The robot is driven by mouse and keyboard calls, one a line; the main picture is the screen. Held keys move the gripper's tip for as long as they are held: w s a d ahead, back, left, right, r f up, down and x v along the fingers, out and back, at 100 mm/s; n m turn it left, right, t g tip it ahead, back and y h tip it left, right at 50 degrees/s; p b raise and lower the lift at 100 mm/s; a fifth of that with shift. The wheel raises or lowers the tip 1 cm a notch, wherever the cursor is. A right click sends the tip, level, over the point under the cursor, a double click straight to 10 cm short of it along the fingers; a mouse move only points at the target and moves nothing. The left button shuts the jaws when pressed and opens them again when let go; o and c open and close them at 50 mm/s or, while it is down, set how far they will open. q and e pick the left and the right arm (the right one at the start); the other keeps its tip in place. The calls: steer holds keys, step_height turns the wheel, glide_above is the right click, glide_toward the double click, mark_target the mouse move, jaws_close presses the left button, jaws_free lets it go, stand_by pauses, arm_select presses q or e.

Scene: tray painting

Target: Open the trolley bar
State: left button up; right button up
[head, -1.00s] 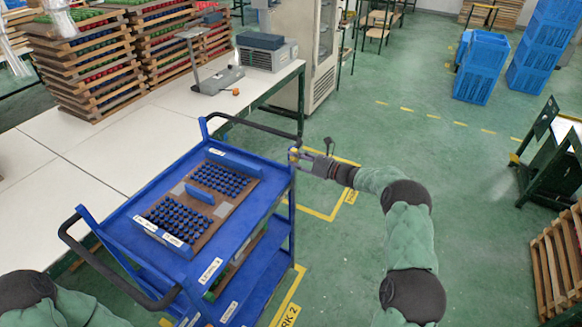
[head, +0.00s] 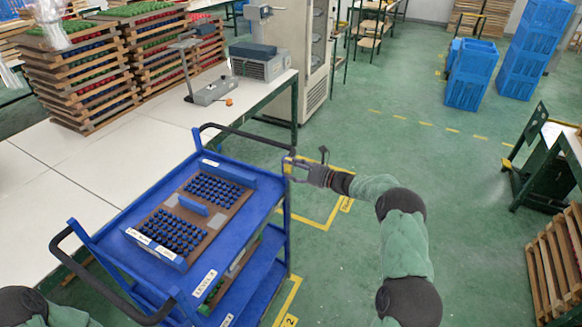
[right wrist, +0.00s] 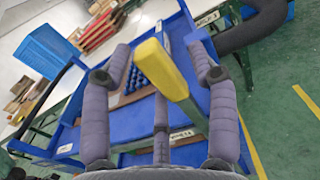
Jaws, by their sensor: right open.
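The blue trolley (head: 165,265) stands beside the white table, and a yellow-ended bar (right wrist: 166,72) is on it. In the head view the yellow part is tiny, at the trolley's right corner. My right gripper (head: 292,168) is at that corner. In the right wrist view my right gripper (right wrist: 160,70) is open, with fingers on both sides of the yellow end and another finger below. I cannot tell whether any finger touches it. My left arm shows only at the lower left edge of the head view; its gripper is out of view.
A wooden tray of dark blue pieces (head: 195,210) lies on the trolley's top. Black handles (head: 80,275) stick out at its ends. The white table (head: 90,175) holds stacked trays and devices.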

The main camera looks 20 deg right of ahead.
steer(key=v, duration=1.1)
steer(key=shift+s+d, duration=0.25)
steer(key=shift+s, duration=0.05)
